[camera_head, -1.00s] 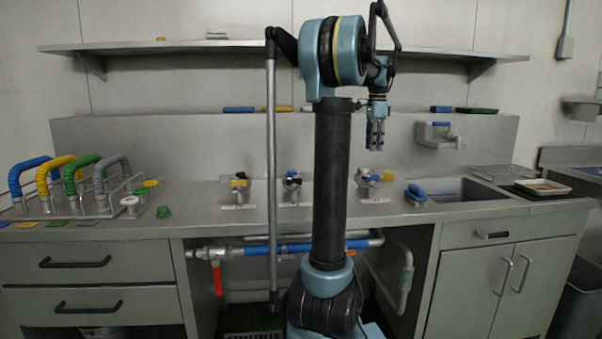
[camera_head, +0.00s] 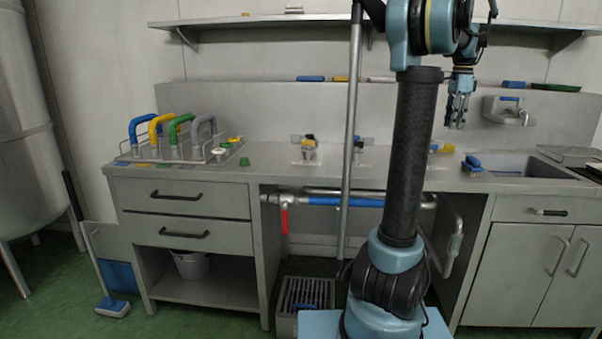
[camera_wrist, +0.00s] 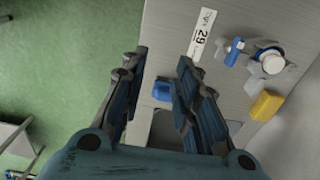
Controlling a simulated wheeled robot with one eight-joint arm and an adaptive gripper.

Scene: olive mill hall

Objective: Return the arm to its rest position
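My gripper (camera_head: 457,110) hangs fingers down from my bent arm, above the right part of the counter in the head view. In the wrist view my gripper (camera_wrist: 162,68) has its two fingers spread apart with nothing between the tips. A blue-handled brush (camera_wrist: 163,91) lies on the counter below, seen between the fingers. The same blue brush (camera_head: 474,164) sits beside the sink in the head view. My arm stands upright in front of the counter.
A steel counter (camera_head: 272,169) runs behind my arm, with a rack of coloured hoses (camera_head: 170,135) at left and a sink (camera_head: 520,166) at right. A shelf (camera_head: 330,20) is above.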

